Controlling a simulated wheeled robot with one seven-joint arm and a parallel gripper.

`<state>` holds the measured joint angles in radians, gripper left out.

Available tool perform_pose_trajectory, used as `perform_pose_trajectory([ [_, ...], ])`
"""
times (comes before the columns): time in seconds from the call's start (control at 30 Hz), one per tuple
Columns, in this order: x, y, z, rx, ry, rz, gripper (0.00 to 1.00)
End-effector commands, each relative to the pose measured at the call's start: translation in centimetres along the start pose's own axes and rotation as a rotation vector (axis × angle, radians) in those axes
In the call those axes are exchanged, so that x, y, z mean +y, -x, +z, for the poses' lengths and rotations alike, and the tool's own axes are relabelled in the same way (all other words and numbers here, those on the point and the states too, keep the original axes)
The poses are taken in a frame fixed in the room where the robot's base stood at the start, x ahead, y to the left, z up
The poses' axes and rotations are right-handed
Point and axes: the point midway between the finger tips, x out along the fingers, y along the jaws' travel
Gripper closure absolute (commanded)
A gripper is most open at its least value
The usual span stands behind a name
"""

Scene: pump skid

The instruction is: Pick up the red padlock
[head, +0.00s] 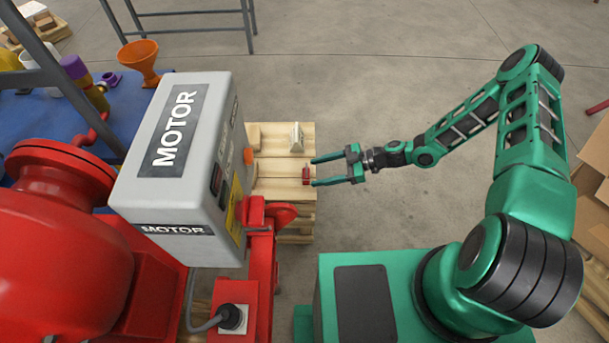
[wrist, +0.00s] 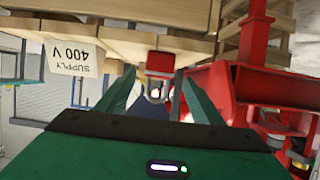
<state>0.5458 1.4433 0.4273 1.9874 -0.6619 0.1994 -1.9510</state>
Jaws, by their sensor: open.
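The red padlock (head: 306,175) lies on the wooden pallet, near its right edge in the head view. In the wrist view the padlock (wrist: 160,62) shows its red body, with a grey shackle pointing down the picture toward my gripper. My gripper (head: 313,172) is open, level with the padlock and just to its right in the head view. In the wrist view its two green fingers (wrist: 158,78) stand apart, one on either side of the padlock's line. The padlock is just beyond the fingertips; I cannot tell whether they touch it.
The wooden pallet (head: 270,187) carries a small "SUPPLY 400 V" sign (wrist: 76,58), which reads upside down in the wrist view. The grey motor box (head: 172,165) and red pump frame (head: 262,255) stand close left of the pallet. Clear floor (head: 350,110) lies behind my arm.

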Motion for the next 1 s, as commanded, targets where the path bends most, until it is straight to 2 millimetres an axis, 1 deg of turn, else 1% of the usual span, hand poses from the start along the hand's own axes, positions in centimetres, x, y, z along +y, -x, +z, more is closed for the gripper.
perform_pose_trajectory([
  [0.17, 0.1, -1.2, 0.2, -0.001, -0.001, 0.0, 0.39],
  [0.43, 0.3, -4.8, 0.5, 0.0, 0.0, 0.0, 0.39],
  [0.53, 0.3, -5.2, 0.5, -0.001, 0.0, 0.001, 0.39],
  [0.7, 0.3, -5.2, 0.5, -0.001, 0.0, 0.001, 0.39],
  [0.87, 0.3, -5.2, 0.5, -0.001, 0.0, 0.001, 0.77],
  [0.9, 0.3, -5.2, 0.5, -0.001, 0.0, 0.001, 0.87],
  [1.0, 0.3, -5.2, 0.5, -0.001, 0.0, 0.001, 0.87],
])
